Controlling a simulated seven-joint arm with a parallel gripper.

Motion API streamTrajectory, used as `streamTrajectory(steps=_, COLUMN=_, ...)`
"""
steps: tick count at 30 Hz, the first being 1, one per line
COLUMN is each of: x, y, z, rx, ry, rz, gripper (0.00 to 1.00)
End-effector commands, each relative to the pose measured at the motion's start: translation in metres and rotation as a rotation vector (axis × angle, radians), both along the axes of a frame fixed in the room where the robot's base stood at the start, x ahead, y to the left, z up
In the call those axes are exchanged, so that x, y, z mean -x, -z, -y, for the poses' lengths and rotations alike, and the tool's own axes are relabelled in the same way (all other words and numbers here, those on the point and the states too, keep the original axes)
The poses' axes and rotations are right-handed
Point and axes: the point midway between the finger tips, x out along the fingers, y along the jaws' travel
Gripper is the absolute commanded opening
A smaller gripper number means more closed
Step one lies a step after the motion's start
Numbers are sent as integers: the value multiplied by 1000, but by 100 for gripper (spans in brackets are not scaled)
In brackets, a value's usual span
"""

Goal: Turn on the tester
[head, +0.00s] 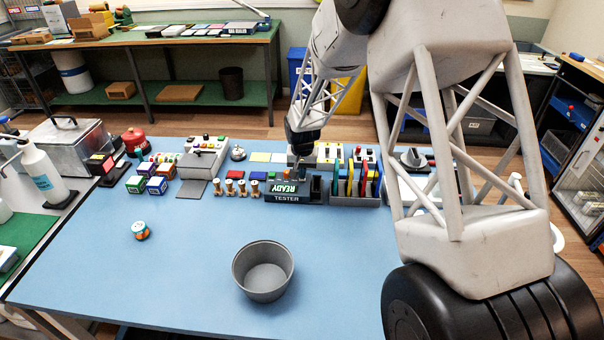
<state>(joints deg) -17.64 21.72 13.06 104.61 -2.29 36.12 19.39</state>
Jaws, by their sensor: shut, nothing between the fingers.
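The tester (286,197) is a dark box with the words READY and TESTER on its front, standing on the blue table behind the middle. My gripper (297,170) is shut and points down at the top of the tester, with nothing in it. Its tips are small here, and I cannot tell whether they touch the tester. The tester's switch or button is not clear to see; my gripper may hide it.
A rack of coloured items (355,185) is right of the tester. Brass pieces (242,188) stand left of it.

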Motion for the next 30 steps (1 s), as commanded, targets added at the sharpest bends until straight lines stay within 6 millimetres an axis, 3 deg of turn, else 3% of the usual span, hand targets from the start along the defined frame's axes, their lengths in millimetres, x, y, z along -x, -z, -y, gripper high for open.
streamTrajectory(steps=1, x=1, y=11, z=3, rx=4, ry=1, rz=-10, gripper=0)
streamTrajectory(steps=17, x=1, y=9, z=3, rx=4, ry=2, rz=-11, gripper=0)
streamTrajectory(steps=23, x=2, y=-6, z=3, rx=4, ry=2, rz=-8, gripper=0)
streamTrajectory(steps=30, x=4, y=-40, z=1, rx=1, ry=1, rz=0, gripper=0)
